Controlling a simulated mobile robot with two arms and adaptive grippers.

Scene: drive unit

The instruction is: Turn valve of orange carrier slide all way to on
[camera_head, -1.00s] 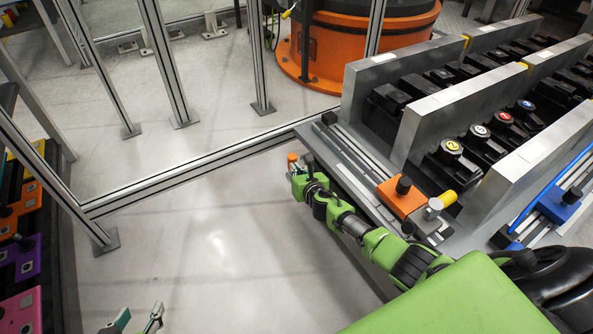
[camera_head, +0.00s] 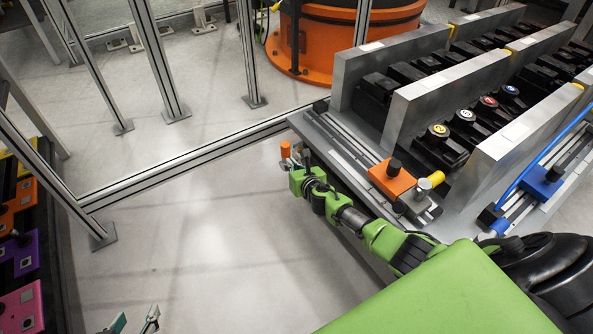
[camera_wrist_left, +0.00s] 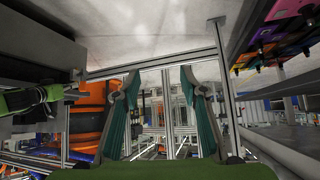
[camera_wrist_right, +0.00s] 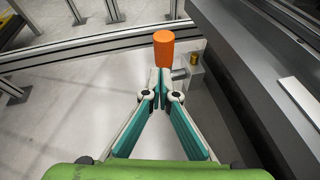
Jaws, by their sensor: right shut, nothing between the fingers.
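The valve's orange cylindrical handle (camera_head: 285,149) is at the bench's left side. In the right wrist view the orange handle (camera_wrist_right: 164,48) is just beyond my right gripper (camera_wrist_right: 162,76), beside a grey fitting. The right fingertips are shut with nothing between them; I cannot tell if they touch the handle. My left gripper (camera_head: 134,324) is open and empty over the floor; it also shows in the left wrist view (camera_wrist_left: 160,75).
A blue slide (camera_head: 543,183) sits on another rail at right. Metal dividers (camera_head: 450,88) with black numbered units stand on the bench. Fence posts (camera_head: 160,60) rise behind. Coloured slides (camera_head: 20,250) lie at far left. The floor between is clear.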

